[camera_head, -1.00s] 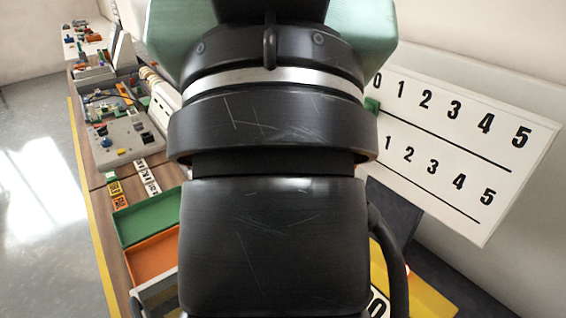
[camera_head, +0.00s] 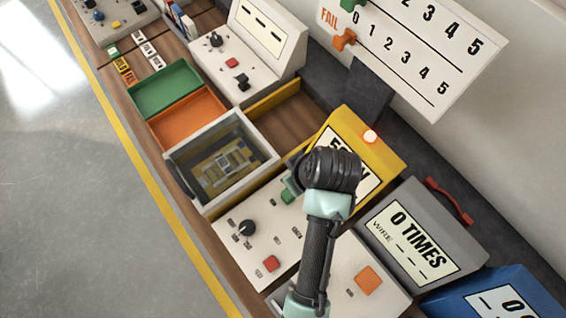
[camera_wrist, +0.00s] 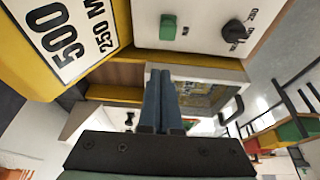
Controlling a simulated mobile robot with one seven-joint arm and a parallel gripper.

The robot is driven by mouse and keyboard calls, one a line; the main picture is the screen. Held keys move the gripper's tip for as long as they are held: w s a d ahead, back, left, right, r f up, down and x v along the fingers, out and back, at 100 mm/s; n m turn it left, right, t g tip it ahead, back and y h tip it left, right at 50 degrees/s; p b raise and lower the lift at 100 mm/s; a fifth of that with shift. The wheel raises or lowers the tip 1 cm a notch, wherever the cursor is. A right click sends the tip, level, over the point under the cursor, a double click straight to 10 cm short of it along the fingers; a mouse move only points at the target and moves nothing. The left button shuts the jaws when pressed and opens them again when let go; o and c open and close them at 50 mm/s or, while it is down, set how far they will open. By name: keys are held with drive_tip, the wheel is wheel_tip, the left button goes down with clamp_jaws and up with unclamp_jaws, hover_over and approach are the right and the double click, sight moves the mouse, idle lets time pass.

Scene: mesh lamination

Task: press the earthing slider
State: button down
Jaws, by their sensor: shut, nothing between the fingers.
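A white control panel (camera_head: 270,235) carries a green block (camera_head: 287,196), a black rotary knob (camera_head: 247,228) and a red button (camera_head: 271,263). The green block (camera_wrist: 168,27) and the knob (camera_wrist: 234,32) also show at the top of the wrist view. I cannot tell for sure which control is the earthing slider; no label naming it is readable. My gripper (camera_wrist: 161,72) is shut and empty, its blue fingers apart from the green block in the picture. In the head view my arm hides the fingers and part of the panel.
A grey-framed box with a window (camera_head: 178,160) stands beside the panel. A grey counter box (camera_head: 375,208) and an orange square button (camera_head: 369,281) are at right. The floor at left is clear.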

sight(288, 196)
drive_tip(key=shift+s+f+g, duration=0.3)
drive_tip(key=shift+s+f, duration=0.05)
drive_tip(key=shift+s, duration=0.15)
drive_tip(key=shift+a, duration=0.1)
drive_tip(key=p+x, duration=0.1)
drive_tip(key=x, duration=0.9)
drive_tip(key=shift+w, duration=0.1)
drive_tip(key=s+d, duration=0.1)
drive_tip(key=s, duration=0.1)
drive_tip(key=s+d+p, duration=0.2)
drive_tip(key=s+d, duration=0.1)
drive_tip(key=shift+s+d+r, duration=0.1)
drive_tip(key=shift+s+r, duration=0.05)
drive_tip(key=shift+s, duration=0.25)
drive_tip(key=shift+w+a+f, duration=0.2)
drive_tip(key=shift+d, duration=0.1)
drive_tip(key=shift+s+r, duration=0.1)
drive_tip(key=shift+r, duration=0.05)
